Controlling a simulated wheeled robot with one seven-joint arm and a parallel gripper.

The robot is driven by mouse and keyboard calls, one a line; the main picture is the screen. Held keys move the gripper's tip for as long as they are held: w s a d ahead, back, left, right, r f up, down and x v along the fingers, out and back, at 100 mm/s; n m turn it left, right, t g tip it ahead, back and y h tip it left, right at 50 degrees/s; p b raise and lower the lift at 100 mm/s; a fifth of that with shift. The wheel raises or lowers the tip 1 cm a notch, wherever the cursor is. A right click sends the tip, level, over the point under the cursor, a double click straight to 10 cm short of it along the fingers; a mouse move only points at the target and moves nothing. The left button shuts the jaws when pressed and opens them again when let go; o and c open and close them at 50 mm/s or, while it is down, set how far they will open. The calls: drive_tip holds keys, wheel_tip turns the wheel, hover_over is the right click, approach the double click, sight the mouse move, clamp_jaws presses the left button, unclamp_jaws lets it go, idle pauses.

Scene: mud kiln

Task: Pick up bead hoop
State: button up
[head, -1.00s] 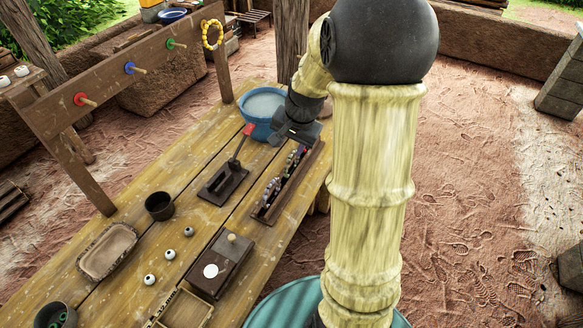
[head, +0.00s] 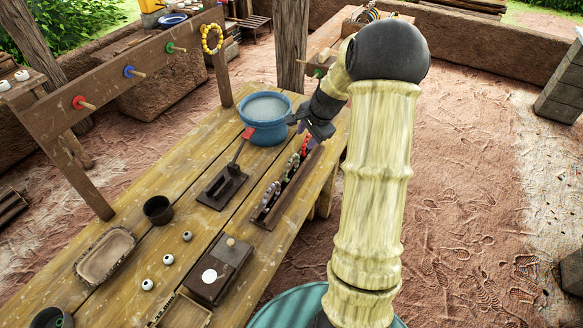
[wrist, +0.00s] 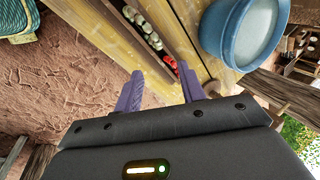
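Several bead hoops stand in a row in a narrow wooden rack (head: 262,218) along the right side of the table. Pale hoops (head: 271,196) are at the near end and a red-and-blue hoop (head: 306,147) is at the far end. In the wrist view, pale beads (wrist: 143,24) and red beads (wrist: 170,62) show in the rack. A yellow bead hoop (head: 212,39) hangs on the peg rail at the back left. My gripper (head: 312,126) is above the rack's far end, beside the blue basin. In the wrist view my gripper (wrist: 162,84) is open, with nothing between its fingers.
The blue basin (head: 265,134) of pale liquid stands just left of my gripper. A dark stand with a red-tipped lever (head: 224,186), a cup (head: 158,209), a tray (head: 106,256) and a wooden box (head: 219,270) are on the table. A wooden post (head: 291,45) rises behind.

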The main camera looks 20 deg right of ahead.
sight(295, 156)
drive_tip(key=p+x, duration=0.1)
drive_tip(key=x, duration=0.6)
drive_tip(key=shift+w+f, duration=0.2)
drive_tip(key=shift+f, duration=0.1)
drive_tip(key=shift+a, duration=0.1)
drive_tip(key=shift+p+x, duration=0.8)
drive_tip(key=shift+x, duration=1.8)
drive_tip(key=shift+s+a, duration=0.15)
clamp_jaws()
